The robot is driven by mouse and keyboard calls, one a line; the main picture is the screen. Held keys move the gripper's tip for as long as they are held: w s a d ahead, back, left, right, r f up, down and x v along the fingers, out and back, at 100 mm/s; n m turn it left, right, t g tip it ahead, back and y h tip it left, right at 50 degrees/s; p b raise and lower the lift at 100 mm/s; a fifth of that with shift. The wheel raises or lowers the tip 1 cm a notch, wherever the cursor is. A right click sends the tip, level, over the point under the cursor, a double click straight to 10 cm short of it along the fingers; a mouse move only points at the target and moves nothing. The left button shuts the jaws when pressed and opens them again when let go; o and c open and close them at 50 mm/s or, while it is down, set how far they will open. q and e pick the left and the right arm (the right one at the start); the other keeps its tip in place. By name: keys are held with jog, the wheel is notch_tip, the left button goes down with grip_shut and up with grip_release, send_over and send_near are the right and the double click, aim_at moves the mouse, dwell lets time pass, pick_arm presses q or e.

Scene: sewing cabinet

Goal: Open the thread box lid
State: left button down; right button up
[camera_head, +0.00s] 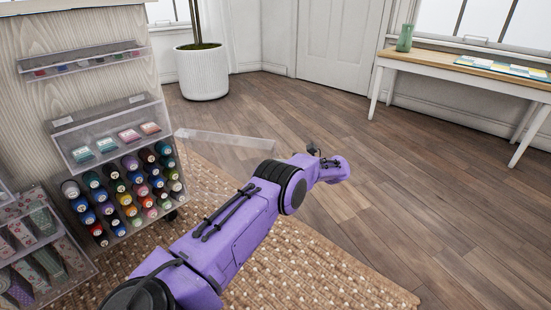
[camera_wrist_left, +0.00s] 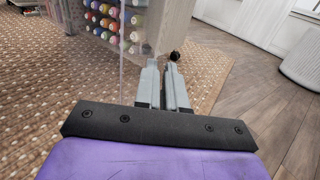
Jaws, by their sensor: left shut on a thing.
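The thread box (camera_head: 118,190) is on the cabinet at left, with rows of coloured spools inside; some spools show in the left wrist view (camera_wrist_left: 113,22). Its clear lid (camera_head: 225,140) sticks out to the right from the box's upper right side, its far end near my purple arm. In the left wrist view the lid shows as a clear sheet (camera_wrist_left: 123,55) with one thin upright edge. My left gripper (camera_wrist_left: 163,68) is shut on the lid; the exact contact is hard to see through the clear material. My right gripper is out of view.
A clear shelf (camera_head: 85,60) is higher on the cabinet, and clear bins (camera_head: 40,245) are at lower left. A woven rug (camera_head: 330,265) lies below. The wooden floor to the right is clear up to a white table (camera_head: 430,68) and a plant pot (camera_head: 202,75).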

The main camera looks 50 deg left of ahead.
pick_arm(q)
jog(key=shift+a+r, duration=0.1)
jog(key=shift+a, duration=0.05)
jog(key=c, duration=1.2)
grip_release()
jog(key=shift+s, duration=0.15)
